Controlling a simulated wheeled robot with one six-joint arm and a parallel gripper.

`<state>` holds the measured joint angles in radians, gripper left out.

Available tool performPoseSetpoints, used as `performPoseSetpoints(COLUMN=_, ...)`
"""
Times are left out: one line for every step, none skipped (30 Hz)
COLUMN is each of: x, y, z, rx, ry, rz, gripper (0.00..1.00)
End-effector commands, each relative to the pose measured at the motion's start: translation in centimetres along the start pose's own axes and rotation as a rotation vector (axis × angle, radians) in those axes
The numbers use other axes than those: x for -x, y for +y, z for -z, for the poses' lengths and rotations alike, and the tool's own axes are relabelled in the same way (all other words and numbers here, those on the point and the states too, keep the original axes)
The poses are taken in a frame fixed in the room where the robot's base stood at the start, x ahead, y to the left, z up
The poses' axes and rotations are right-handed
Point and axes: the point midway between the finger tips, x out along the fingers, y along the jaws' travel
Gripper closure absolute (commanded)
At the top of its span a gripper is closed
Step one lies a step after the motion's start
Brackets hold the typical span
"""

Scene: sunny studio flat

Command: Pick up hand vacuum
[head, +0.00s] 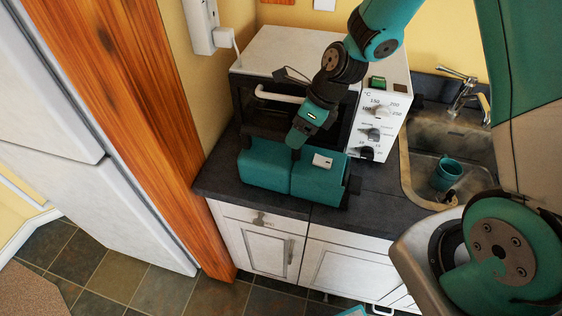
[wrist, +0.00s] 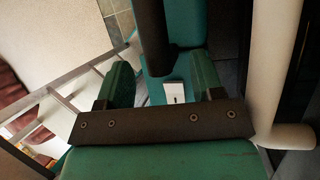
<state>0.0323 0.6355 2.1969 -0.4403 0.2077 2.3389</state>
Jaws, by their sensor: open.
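The hand vacuum (head: 318,183) appears to be the long, blocky teal thing lying on the dark counter in front of the oven. It has a small white panel on top and a dark part at its right end. My gripper (head: 297,146) is just above its middle, pointing down. In the wrist view my open gripper (wrist: 162,80) has a teal finger on each side. The vacuum's teal body (wrist: 154,92) and white panel (wrist: 178,92) show between and beyond them. A dark bar also shows there. Contact cannot be told, and my arm hides part of the vacuum.
The white oven (head: 280,50) stands close behind, its pale handle (head: 280,95) near my gripper; the handle also shows in the wrist view (wrist: 275,70). A sink (head: 425,145) with a teal cup (head: 447,173) is at right. A wooden panel (head: 125,90) stands at left.

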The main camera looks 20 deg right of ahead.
Motion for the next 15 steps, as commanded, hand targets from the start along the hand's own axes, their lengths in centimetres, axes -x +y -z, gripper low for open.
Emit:
performPoseSetpoints(x=-0.4, y=0.2, z=-0.1, rx=0.000, ry=0.004, rz=-0.005, gripper=0.39)
performPoseSetpoints(x=-0.9, y=0.2, z=0.0, rx=0.000, ry=0.003, rz=-0.004, gripper=0.39)
performPoseSetpoints(x=-1.5, y=0.1, z=0.0, rx=0.000, ry=0.004, rz=-0.004, gripper=0.39)
performPoseSetpoints(x=-1.8, y=0.1, z=0.0, rx=0.000, ry=0.002, rz=-0.002, gripper=0.39)
performPoseSetpoints(x=-2.0, y=0.1, z=0.0, rx=0.000, ry=0.002, rz=-0.001, gripper=0.39)
performPoseSetpoints(x=-2.3, y=0.1, z=0.0, rx=0.000, ry=0.002, rz=-0.001, gripper=0.39)
performPoseSetpoints(x=-2.5, y=0.1, z=0.0, rx=0.000, ry=0.002, rz=0.000, gripper=0.39)
performPoseSetpoints(x=-2.5, y=0.0, z=0.0, rx=0.000, ry=0.001, rz=0.001, gripper=0.39)
performPoseSetpoints(x=-2.6, y=0.0, z=0.0, rx=0.000, ry=0.000, rz=0.002, gripper=0.39)
performPoseSetpoints(x=-2.6, y=0.0, z=0.0, rx=0.001, ry=0.000, rz=0.002, gripper=0.39)
performPoseSetpoints(x=-2.6, y=0.0, z=0.0, rx=0.001, ry=0.000, rz=0.002, gripper=0.39)
performPoseSetpoints(x=-2.6, y=0.0, z=0.0, rx=0.001, ry=0.000, rz=0.002, gripper=0.39)
performPoseSetpoints(x=-2.6, y=0.0, z=0.0, rx=0.001, ry=0.000, rz=0.002, gripper=0.39)
performPoseSetpoints(x=-2.6, y=0.0, z=0.0, rx=0.001, ry=0.000, rz=0.002, gripper=0.39)
performPoseSetpoints(x=-2.6, y=0.0, z=0.0, rx=0.001, ry=0.000, rz=0.002, gripper=0.48)
